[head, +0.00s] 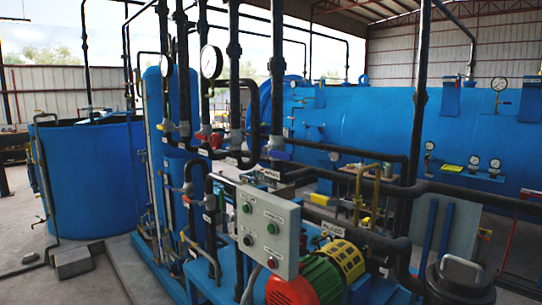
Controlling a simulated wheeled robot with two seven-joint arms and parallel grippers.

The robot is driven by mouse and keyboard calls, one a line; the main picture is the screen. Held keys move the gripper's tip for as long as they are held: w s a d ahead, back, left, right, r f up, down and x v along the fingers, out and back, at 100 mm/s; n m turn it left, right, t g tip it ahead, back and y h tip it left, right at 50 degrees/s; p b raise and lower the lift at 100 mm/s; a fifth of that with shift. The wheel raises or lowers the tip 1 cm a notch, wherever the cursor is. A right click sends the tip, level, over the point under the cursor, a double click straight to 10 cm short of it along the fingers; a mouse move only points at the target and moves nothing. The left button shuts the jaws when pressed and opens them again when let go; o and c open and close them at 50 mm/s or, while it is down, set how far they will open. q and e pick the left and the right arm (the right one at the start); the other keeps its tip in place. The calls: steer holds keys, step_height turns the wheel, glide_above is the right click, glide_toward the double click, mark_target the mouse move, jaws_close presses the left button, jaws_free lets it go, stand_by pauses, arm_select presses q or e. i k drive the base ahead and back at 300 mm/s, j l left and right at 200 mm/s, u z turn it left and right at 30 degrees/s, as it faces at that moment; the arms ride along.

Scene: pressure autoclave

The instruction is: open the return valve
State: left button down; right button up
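Several valves sit on the dark pipework in the head view; their small white tags are too small to read, so I cannot tell which is the return valve. A red-handled valve (203,133) is on a vertical pipe left of centre. Yellow-handled fittings (376,215) are right of the control box. Neither of my grippers is in view.
A grey control box (268,230) with buttons stands in front, above a green, red and yellow motor pump (318,278). Dark pipes cross to the right. A large blue horizontal vessel (380,110) lies behind, and a round blue tank (90,180) stands left.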

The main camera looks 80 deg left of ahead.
mark_target(285, 156)
steer(key=u, duration=2.7)
